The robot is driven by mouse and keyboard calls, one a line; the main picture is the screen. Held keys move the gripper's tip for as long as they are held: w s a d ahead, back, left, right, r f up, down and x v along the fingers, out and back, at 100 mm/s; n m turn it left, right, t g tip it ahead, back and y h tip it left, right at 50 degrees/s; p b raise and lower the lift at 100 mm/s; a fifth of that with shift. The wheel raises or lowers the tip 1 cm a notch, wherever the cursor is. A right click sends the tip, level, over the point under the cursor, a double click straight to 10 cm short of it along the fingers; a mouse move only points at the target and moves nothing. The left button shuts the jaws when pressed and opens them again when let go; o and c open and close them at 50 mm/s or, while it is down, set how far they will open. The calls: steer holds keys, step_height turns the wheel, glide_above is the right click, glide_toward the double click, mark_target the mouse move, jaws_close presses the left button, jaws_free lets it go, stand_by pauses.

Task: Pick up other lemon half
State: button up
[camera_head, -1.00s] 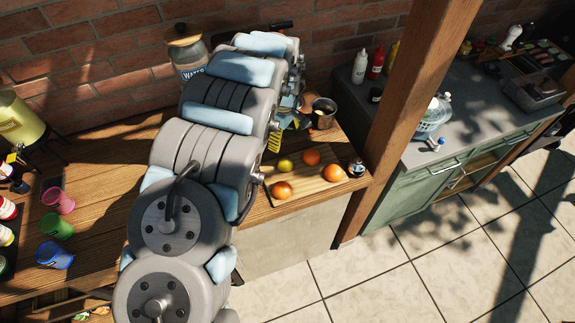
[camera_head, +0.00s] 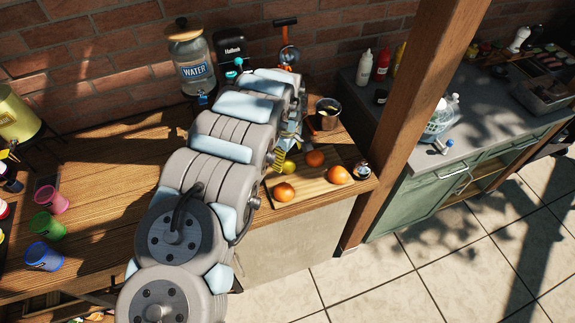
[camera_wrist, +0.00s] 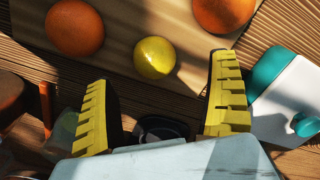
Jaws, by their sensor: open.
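A yellow lemon (camera_wrist: 155,57) lies on the wooden cutting board (camera_wrist: 150,15); whether it is whole or a half I cannot tell. It also shows in the head view (camera_head: 289,167), close to my gripper. In the wrist view my gripper (camera_wrist: 161,75) is open, its yellow ridged fingers apart, with nothing held. The lemon appears beyond and between the fingertips. In the head view my arm partly hides the gripper. No separate lemon half is clear on the board.
Several oranges lie around the lemon, one at the board's front (camera_head: 284,192), one at its right (camera_head: 338,175). A metal pot (camera_head: 326,112) with something pale inside stands behind. A white and teal object (camera_wrist: 290,95) sits beside the right finger. A wooden post (camera_head: 415,110) stands to the right.

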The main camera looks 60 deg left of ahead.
mark_target(288, 162)
steer(key=shift+w+a+f, duration=0.15)
steer(key=shift+a+f, duration=0.05)
steer(key=shift+f, duration=0.65)
steer(key=shift+w+a+f, duration=0.15)
steer(key=shift+a+f, duration=0.05)
steer(key=shift+f, duration=1.65)
steer(key=c, duration=1.4)
